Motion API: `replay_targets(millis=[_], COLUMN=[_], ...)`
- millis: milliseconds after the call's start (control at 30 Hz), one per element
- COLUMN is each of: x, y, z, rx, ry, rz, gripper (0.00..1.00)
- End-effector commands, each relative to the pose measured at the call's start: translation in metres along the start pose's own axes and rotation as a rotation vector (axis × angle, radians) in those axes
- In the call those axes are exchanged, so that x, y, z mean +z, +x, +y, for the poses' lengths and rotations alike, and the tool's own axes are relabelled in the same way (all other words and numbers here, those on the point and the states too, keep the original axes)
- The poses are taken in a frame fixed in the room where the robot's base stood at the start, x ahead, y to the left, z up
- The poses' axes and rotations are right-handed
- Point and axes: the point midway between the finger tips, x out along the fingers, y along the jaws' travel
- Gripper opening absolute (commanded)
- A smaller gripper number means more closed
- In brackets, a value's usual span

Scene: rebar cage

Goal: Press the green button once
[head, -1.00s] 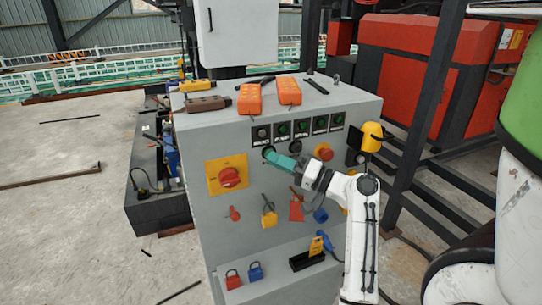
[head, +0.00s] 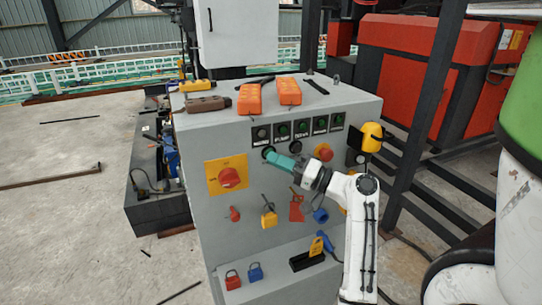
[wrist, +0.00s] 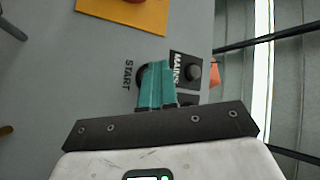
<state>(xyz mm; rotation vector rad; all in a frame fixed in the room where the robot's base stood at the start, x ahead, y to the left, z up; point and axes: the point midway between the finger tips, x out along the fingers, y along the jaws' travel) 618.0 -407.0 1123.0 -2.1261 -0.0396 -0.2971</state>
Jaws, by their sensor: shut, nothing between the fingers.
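My gripper (head: 272,156) has teal fingers, shut and empty, pointing at the front panel of the grey control cabinet (head: 195,225). In the wrist view, the fingers (wrist: 156,68) reach over a round dark-rimmed button (wrist: 141,76) beside the printed word START. The fingertips cover most of the button, so its green face is hidden. In the head view, the button's dark rim (head: 267,150) shows just at the fingertips. I cannot tell whether they touch it or whether it is pressed in.
A row of labelled indicators with green lamps (head: 302,127) is above the fingers. A red knob on a yellow plate (head: 229,177) is to the left and a red mushroom button (head: 324,152) to the right. Padlocks and tags hang below. Orange boxes (head: 249,98) lie on top.

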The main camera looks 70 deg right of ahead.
Motion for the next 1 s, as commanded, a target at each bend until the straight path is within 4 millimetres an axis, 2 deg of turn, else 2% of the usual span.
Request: replay_targets(millis=[333,767,1000], x=[0.009,0.012,0.022], y=[-0.013,-0.016,-0.031], z=[-0.009,-0.011,-0.021], rx=[0.001,0.001,0.002], ry=[0.001,0.0,0.0], rz=[0.0,0.0,0.0], gripper=[0.0,0.0,0.0])
